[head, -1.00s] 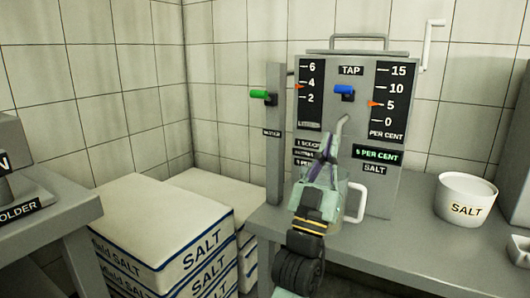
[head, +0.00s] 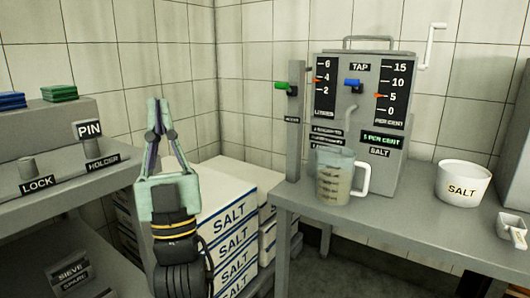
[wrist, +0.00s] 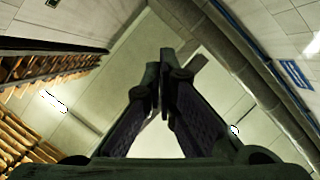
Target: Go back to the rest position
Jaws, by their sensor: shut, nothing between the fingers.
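My gripper (head: 158,104) is raised in front of the salt sacks in the head view, left of the tap machine. Its fingers point up and meet at the tips, with nothing between them. In the wrist view the fingertips (wrist: 162,62) are together against the ceiling and upper walls. A clear measuring jug (head: 334,180) with a white handle stands on the right bench under the tap, apart from my gripper. It holds a cloudy liquid.
A white salt tub (head: 463,184) and a scoop (head: 512,228) are on the right bench (head: 430,232). Salt sacks (head: 228,205) are stacked between the benches. The left bench bears lock, pin and holder labels.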

